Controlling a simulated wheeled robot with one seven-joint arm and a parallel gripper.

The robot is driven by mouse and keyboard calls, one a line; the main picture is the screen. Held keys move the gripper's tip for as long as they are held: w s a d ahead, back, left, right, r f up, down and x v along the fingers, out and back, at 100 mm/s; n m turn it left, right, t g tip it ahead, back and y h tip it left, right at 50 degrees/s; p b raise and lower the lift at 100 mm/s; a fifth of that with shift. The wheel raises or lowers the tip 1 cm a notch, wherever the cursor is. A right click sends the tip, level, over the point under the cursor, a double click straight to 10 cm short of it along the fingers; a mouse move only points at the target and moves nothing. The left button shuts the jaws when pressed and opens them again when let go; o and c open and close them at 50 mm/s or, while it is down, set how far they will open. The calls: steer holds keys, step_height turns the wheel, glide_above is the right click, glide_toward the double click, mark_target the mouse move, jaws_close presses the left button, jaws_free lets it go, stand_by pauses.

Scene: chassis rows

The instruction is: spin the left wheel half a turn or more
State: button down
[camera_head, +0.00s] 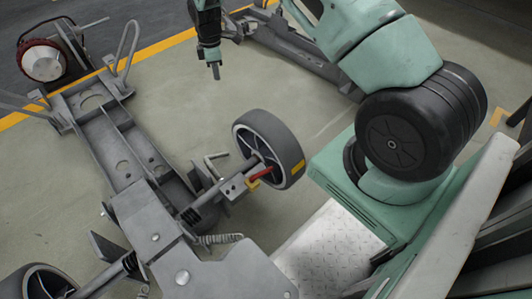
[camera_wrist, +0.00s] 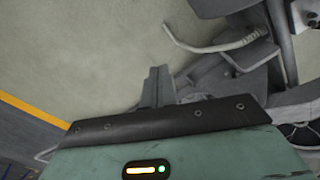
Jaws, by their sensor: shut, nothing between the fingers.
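A black-tyred wheel (camera_head: 268,148) with dark spokes stands upright at the middle of the head view, on the near end of the chassis (camera_head: 120,150). It has a yellow mark on its tyre and a red piece near its hub. A second wheel (camera_head: 38,284) is partly cut off at the bottom left; I cannot tell for certain which one is called left. My gripper (camera_head: 215,72) is shut and empty, pointing down above the floor beyond the middle wheel, apart from it. In the wrist view my gripper's fingers (camera_wrist: 158,84) are together; part of a wheel (camera_wrist: 302,136) shows at the right edge.
A bent grey rod (camera_wrist: 215,45) and chassis parts lie near the fingers in the wrist view. Grey beams (camera_head: 300,48) lie at the back. The floor between chassis and beams is clear.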

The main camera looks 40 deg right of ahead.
steer(key=shift+w, duration=0.35)
step_height(320, 180, down, 7)
steer(key=b, duration=0.2)
steer(key=shift+b, duration=0.35)
stand_by(0.4)
